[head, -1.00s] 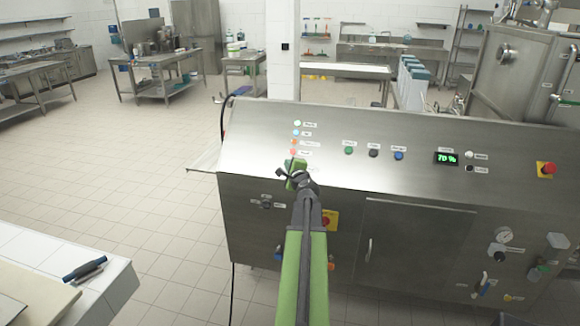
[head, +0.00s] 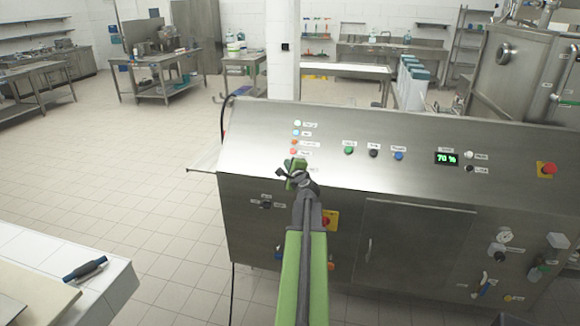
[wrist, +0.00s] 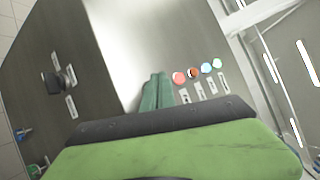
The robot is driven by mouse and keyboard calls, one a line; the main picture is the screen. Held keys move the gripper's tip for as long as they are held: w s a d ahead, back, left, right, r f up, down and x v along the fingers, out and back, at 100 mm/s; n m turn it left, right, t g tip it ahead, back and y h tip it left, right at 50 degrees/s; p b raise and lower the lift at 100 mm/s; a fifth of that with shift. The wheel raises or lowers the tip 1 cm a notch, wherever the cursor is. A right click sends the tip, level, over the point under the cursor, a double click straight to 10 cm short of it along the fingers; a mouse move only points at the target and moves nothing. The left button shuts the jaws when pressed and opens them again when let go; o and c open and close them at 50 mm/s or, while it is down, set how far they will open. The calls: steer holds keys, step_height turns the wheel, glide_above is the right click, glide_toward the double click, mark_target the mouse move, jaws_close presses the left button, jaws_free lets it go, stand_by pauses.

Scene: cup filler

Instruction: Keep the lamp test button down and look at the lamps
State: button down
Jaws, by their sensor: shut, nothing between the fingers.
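The column of lamps is on the sloped panel's left part in the head view: a green lamp (head: 298,123), a blue lamp (head: 296,132), an orange lamp (head: 294,142) and a red lamp (head: 293,152). All of them look bright and coloured. In the wrist view they are a row from red (wrist: 179,78) to green (wrist: 217,62). My gripper (head: 293,170) is shut, with its green fingertips at the panel just below the red lamp. The fingers also show in the wrist view (wrist: 156,92). The lamp test button is not visible; whether the fingertips press it, I cannot tell.
To the right on the panel (head: 330,118) are a green button (head: 349,150), a black button (head: 373,153), a blue button (head: 398,155), a display (head: 447,158) reading 70 % and a red emergency stop (head: 548,169). A black knob (head: 266,204) is on the front below.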

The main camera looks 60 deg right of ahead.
steer(key=shift+d+f+b, duration=0.3)
steer(key=shift+b, duration=0.05)
steer(key=shift+w+d+f+b, duration=0.1)
steer(key=shift+d+f+b, duration=0.2)
steer(key=shift+f+b, duration=0.05)
stand_by(0.9)
stand_by(0.3)
steer(key=shift+s+a+r+p, duration=0.2)
steer(key=shift+a+r+p, duration=0.35)
steer(key=shift+r+p, duration=0.1)
steer(key=a+r+p, duration=0.1)
steer(key=r+p, duration=0.1)
steer(key=s+a+r+p, duration=0.1)
steer(key=a, duration=0.1)
steer(key=shift+a+r+p, duration=0.1)
steer(key=shift+r+p, duration=0.25)
